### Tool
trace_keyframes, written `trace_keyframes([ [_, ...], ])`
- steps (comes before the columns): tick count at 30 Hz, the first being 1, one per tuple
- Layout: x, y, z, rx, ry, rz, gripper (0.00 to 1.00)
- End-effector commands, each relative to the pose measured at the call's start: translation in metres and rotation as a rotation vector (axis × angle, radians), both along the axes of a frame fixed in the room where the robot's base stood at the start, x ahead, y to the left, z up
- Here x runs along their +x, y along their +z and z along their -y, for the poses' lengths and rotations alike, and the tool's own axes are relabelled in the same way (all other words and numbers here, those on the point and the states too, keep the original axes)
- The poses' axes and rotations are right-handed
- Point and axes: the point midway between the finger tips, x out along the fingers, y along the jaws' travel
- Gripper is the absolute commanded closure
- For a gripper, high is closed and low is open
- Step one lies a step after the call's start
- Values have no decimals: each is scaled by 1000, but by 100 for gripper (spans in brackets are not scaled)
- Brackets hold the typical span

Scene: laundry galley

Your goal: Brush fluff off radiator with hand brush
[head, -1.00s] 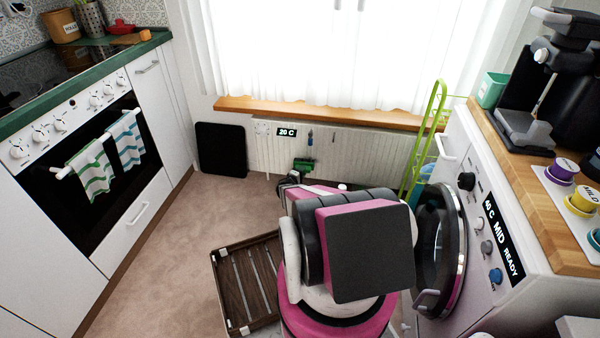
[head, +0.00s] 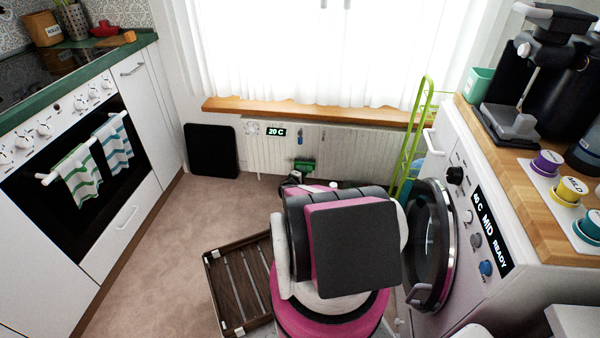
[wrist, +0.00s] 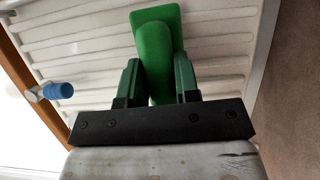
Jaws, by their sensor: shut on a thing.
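The white ribbed radiator (head: 350,145) is under the window sill, and its ribs fill much of the wrist view (wrist: 85,50). The green hand brush (head: 304,165) is in front of the radiator's lower middle. In the wrist view the green brush (wrist: 157,55) is between the two dark green fingers of my gripper (wrist: 158,85), shut on its handle. Its broad head is against or just in front of the ribs; I cannot tell if it touches. My arm hides part of the radiator's lower edge. I cannot clearly make out fluff.
A blue-ended knob (wrist: 58,91) juts out from the radiator. A wooden slatted crate (head: 215,285) is on the floor. A green rack (head: 412,140) and the washer's round door (head: 428,245) are at the right. Floor at the left is clear.

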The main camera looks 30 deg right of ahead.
Motion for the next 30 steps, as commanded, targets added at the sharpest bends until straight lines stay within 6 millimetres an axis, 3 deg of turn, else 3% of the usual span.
trace_keyframes([
  [21,-22,0,35,-1,-1,1,94],
  [30,-24,0,33,0,0,1,94],
])
